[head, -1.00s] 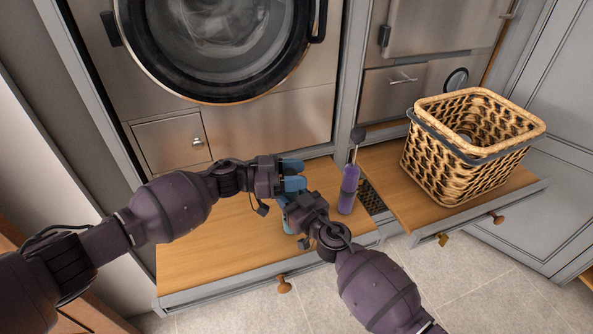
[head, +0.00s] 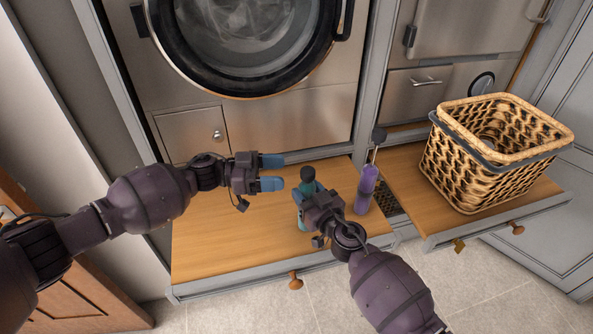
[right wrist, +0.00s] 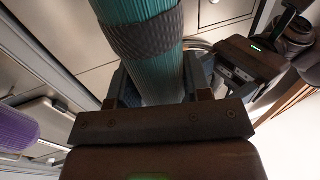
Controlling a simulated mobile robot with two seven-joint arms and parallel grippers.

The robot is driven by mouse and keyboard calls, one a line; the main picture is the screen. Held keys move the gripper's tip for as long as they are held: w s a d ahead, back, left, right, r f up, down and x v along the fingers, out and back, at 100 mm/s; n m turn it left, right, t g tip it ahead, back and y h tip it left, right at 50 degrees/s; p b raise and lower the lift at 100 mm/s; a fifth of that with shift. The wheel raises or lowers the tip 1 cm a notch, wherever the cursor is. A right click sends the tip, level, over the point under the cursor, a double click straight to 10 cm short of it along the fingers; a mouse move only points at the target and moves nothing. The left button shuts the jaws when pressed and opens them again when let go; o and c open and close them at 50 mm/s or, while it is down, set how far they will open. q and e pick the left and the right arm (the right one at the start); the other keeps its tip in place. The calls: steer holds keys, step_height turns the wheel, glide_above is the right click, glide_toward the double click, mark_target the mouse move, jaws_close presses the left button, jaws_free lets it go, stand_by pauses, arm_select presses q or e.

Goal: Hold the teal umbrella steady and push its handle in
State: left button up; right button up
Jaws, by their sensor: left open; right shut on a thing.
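The teal umbrella (head: 301,214) stands upright on the wooden bench, its dark handle (head: 307,175) low at its top with no shaft showing between handle and body. My right gripper (head: 312,195) is shut on the umbrella's body and hides part of it. In the right wrist view the teal ribbed body with a dark band (right wrist: 145,35) rises between the fingers. My left gripper (head: 272,172) is open and empty, left of the handle and apart from it. The purple umbrella (head: 366,190) stands to the right, its dark handle (head: 378,135) raised on a thin shaft.
A wicker basket (head: 480,190) stands on the pulled-out board at right. A dark grate (head: 388,205) lies beside the purple umbrella. The washer (head: 245,50) is behind. The bench's left part (head: 215,235) is bare.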

arm_select(q)
steer(key=shift+s+a, duration=0.1)
steer(key=shift+a, duration=1.35)
arm_select(e)
steer(key=o, duration=1.1)
steer(key=shift+s, duration=0.1)
